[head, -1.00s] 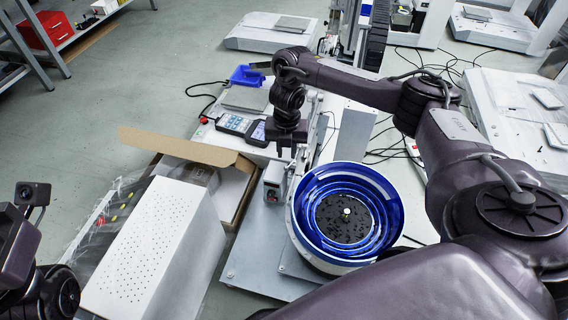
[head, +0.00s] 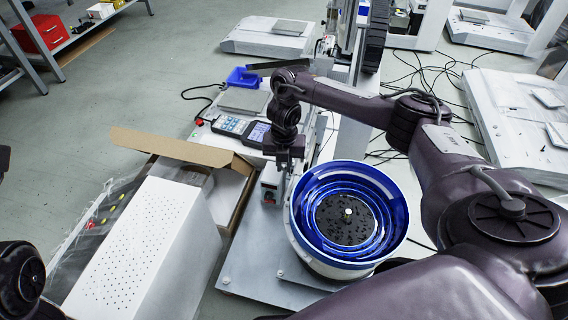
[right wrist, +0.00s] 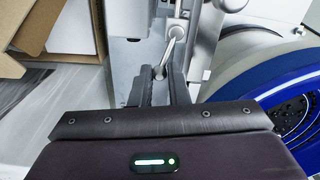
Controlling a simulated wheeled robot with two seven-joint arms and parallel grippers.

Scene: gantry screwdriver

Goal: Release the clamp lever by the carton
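The clamp lever (right wrist: 170,48) is a short metal bar with a rounded end, seen in the right wrist view beside the carton (right wrist: 20,30). My right gripper (right wrist: 159,80) points at it with its fingers apart. The lever's rounded end lies between the two fingers in that picture; I cannot tell whether either finger touches it. In the head view my right gripper (head: 284,165) hangs over the machine between the open carton (head: 246,196) and the blue bowl, and hides the lever. My left gripper is out of view; only dark parts of that arm show at the left edge.
The blue bowl feeder (head: 392,185) stands close to the right of my right gripper. A white perforated box (head: 150,240) lies by the carton. A keypad unit (head: 230,125) and a blue bin (head: 244,77) sit behind. Open floor lies to the left.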

